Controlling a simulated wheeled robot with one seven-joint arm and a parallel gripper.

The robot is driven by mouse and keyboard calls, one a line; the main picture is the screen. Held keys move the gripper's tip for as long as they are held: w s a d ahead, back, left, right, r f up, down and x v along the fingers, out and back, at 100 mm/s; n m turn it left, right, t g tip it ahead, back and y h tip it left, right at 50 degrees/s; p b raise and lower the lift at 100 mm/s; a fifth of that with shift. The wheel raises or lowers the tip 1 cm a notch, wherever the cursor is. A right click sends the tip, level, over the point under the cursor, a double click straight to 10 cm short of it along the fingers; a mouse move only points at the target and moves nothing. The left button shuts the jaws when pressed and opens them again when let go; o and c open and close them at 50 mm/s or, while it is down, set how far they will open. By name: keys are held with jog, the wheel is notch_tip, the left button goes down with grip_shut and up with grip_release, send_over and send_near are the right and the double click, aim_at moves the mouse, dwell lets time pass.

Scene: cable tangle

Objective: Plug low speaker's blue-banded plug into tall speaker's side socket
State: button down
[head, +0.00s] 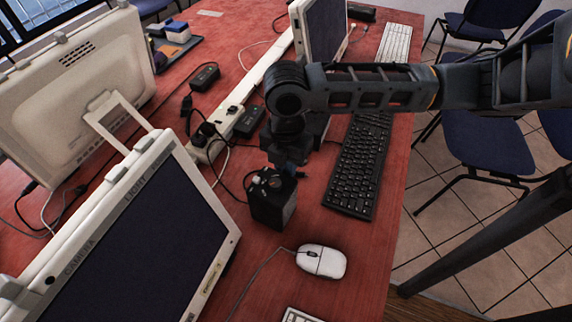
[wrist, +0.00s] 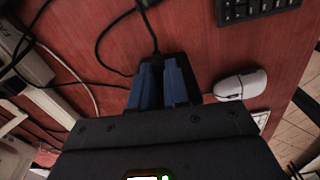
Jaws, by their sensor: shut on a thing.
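A black box-shaped speaker (head: 272,206) stands upright on the red table, left of the white mouse. I cannot tell surely whether it is the tall or the low one. My gripper (head: 290,166) is just above its top in the head view. In the wrist view my gripper (wrist: 164,88) has its two blue fingers close together, with the dark speaker (wrist: 186,70) behind them. A black cable (wrist: 154,40) runs to between the fingertips, where they are shut on what appears to be its plug. The fingers hide the plug; its blue band and the side socket cannot be made out.
A black keyboard (head: 356,168) lies right of the speaker and a white mouse (head: 321,261) in front. A white power strip (head: 205,148) with plugs and cables lies behind left, beside a small black box (head: 249,121). Laptop-like screens (head: 140,235) crowd the left.

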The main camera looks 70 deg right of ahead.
jog(key=c, duration=1)
grip_release()
jog(key=shift+c, duration=0.2)
jog(key=shift+r, duration=3.9)
